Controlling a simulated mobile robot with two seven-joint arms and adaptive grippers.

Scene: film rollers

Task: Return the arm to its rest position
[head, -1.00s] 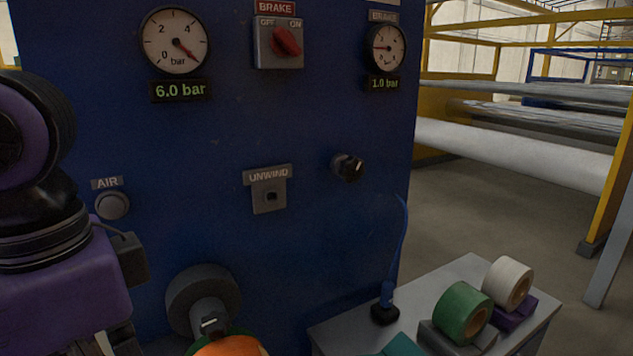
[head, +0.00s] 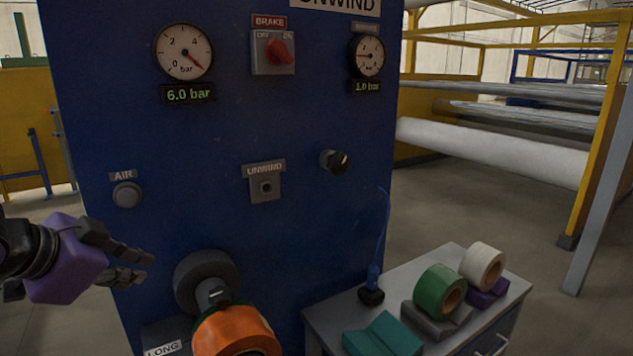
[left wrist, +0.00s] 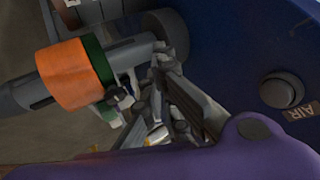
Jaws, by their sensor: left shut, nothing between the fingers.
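My left gripper (head: 128,268) is at the left of the head view, in front of the left edge of the blue panel (head: 220,140). It is shut and empty, and it touches nothing that I can see. In the left wrist view its dark fingers (left wrist: 172,100) are close together, with the orange roll (left wrist: 72,75) to their left and the round AIR button (left wrist: 281,91) to their right. In the head view the orange roll (head: 235,335) is on the shaft below the grey disc. My right gripper is not in view.
The panel carries a red brake switch (head: 280,52) turned toward ON, gauges reading 6.0 and 1.0 bar, and a black knob (head: 335,161). A grey cabinet (head: 330,315) at lower right bears a green roll (head: 437,290), a white roll (head: 480,265) and an empty teal cradle (head: 383,337).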

